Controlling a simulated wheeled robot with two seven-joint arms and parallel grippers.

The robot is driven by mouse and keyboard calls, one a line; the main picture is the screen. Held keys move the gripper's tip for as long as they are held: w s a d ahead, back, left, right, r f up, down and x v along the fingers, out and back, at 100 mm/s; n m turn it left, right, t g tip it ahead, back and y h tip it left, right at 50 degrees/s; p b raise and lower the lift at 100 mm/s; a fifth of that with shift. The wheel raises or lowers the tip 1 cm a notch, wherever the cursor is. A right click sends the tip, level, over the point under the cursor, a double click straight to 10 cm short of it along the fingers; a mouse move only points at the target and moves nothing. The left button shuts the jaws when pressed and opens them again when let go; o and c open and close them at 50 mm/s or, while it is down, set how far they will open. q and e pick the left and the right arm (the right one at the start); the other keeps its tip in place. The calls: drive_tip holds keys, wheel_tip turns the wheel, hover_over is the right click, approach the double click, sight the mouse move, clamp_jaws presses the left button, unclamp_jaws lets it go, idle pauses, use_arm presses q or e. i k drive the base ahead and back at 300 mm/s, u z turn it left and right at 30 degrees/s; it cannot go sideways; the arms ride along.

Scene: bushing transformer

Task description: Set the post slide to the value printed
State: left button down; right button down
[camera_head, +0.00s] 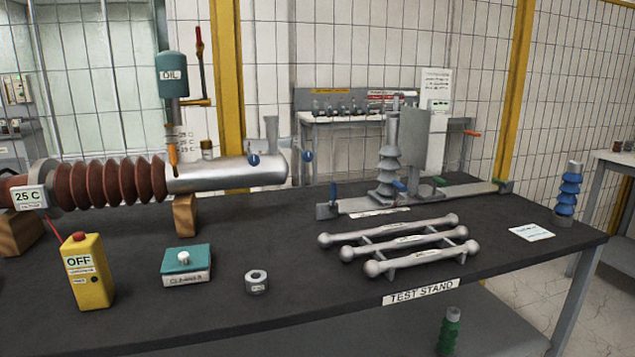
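A grey rail (345,206) lies along the back of the dark bench, right of centre. A grey ribbed post (389,165) stands upright on it near the middle, with a grey box (415,138) just behind and to its right. Neither of my grippers is in view.
Three grey bars with ball ends (412,241) lie in front of the rail. A brown ribbed bushing (110,182), yellow OFF box (87,270), teal-topped box (186,266), metal ring (257,281) and blue insulator (568,190) stand on the bench (330,295). Its front middle is clear.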

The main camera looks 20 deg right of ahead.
sight(387, 193)
drive_tip(key=z, duration=0.3)
drive_tip(key=k, duration=0.5)
drive_tip(key=z, duration=1.4)
drive_tip(key=i, duration=1.4)
drive_tip(key=u, duration=0.25)
